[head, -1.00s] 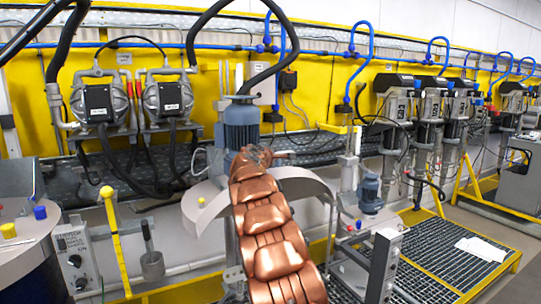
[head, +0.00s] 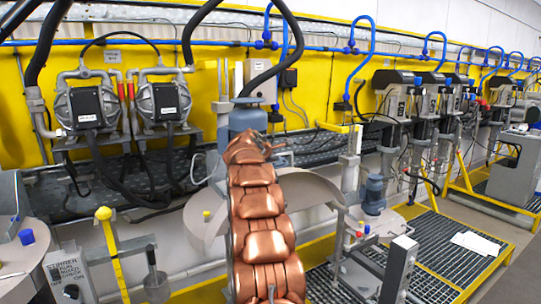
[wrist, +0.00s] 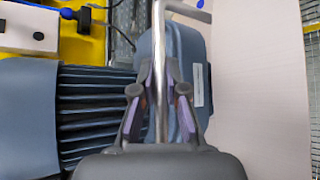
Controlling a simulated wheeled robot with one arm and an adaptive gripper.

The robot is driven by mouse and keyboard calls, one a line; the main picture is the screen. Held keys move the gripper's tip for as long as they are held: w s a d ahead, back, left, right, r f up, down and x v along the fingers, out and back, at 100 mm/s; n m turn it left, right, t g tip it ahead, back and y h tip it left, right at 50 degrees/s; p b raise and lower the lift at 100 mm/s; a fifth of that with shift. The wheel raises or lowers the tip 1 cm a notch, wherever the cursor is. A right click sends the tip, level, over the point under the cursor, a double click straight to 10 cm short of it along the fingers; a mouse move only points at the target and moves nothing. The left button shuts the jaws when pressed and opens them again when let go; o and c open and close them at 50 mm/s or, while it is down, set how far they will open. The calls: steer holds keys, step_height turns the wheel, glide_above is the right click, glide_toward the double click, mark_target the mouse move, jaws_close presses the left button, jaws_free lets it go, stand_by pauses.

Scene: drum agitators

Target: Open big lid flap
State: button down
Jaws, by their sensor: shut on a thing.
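The lid (head: 315,190) is a pale, curved plate around the blue motor in the head view, partly behind my copper-coloured arm. A pale flat surface, probably the same lid, fills the right of the wrist view (wrist: 262,95). My gripper (wrist: 160,95) is shut on a bent metal rod (wrist: 159,45), which runs up between the fingers and turns right at its top. I cannot tell how the rod joins the lid or whether the flap is raised. In the head view my arm hides the gripper's fingers.
The blue motor (head: 247,117) stands close behind my arm; its ribbed housing also shows in the wrist view (wrist: 95,115). A yellow-topped lever (head: 108,235) and a drum (head: 30,262) are at left. A smaller blue motor (head: 375,193) and a grated platform (head: 455,245) are at right.

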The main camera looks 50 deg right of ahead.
steer(key=shift+w+r, duration=0.1)
steer(key=shift+w, duration=0.1)
steer(key=c, duration=1.2)
jaws_free()
steer(key=shift+s, duration=0.15)
steer(key=v, duration=1.2)
